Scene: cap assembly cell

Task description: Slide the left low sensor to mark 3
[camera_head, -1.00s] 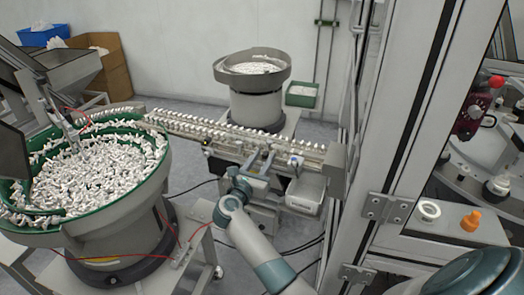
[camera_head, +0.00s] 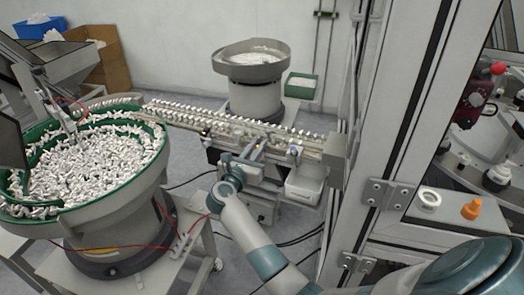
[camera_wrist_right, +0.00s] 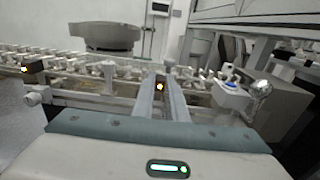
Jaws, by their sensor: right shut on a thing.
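My right gripper (camera_head: 256,149) reaches the front side of the linear track (camera_head: 325,147). In the right wrist view the two fingers (camera_wrist_right: 160,85) are close together on a small low sensor (camera_wrist_right: 159,87) with a lit amber spot. Most of that sensor is hidden by the fingers. A whitish block with a blue top (camera_wrist_right: 232,86) stands right of the fingers. I cannot read any mark numbers. My left gripper is not in view.
A green-rimmed bowl feeder (camera_head: 125,208) full of white parts stands at left. A second bowl feeder (camera_head: 252,92) stands behind the track. A white bin (camera_head: 304,188) hangs below the track's right end. A metal frame post (camera_head: 395,120) stands close at right.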

